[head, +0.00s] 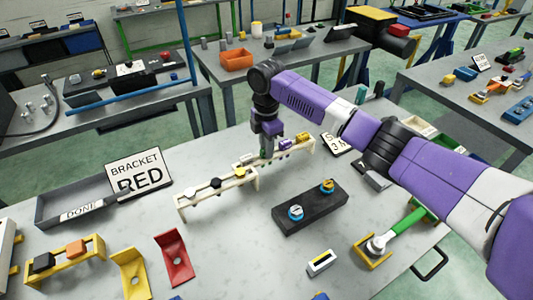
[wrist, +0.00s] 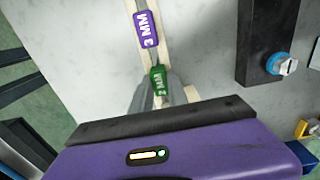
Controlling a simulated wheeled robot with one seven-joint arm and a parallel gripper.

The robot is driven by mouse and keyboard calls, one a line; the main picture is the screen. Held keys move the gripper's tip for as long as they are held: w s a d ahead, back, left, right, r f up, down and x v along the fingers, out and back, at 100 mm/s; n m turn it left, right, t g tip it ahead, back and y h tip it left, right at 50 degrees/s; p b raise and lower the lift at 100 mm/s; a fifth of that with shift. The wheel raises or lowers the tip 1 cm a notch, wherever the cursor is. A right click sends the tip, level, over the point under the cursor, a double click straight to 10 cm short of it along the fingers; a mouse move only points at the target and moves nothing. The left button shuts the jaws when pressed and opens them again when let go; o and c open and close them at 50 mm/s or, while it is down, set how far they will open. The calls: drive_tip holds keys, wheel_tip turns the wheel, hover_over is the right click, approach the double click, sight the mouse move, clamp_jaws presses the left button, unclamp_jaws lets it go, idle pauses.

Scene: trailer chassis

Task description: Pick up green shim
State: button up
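The green shim (wrist: 158,85), marked 2 MM, hangs on a pale wooden rack in the wrist view, just beyond my gripper's purple body. The rack (head: 249,183) stands on the table in the head view. My gripper (head: 267,152) points down over the rack's middle, at the green shim's place, and hides most of that shim there. Grey finger parts show close beside the shim in the wrist view, but their gap is hidden. A purple shim (wrist: 147,29), marked 3 MM, is farther along the rack; a yellow shim (head: 303,136) is beyond it.
A black block (head: 310,210) with two knobs stands right of the rack. A grey tray (head: 75,207) and a BRACKET RED sign (head: 139,174) are at left. Red (head: 174,260) and yellow (head: 127,272) brackets lie in front.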

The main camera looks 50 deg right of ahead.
clamp_jaws()
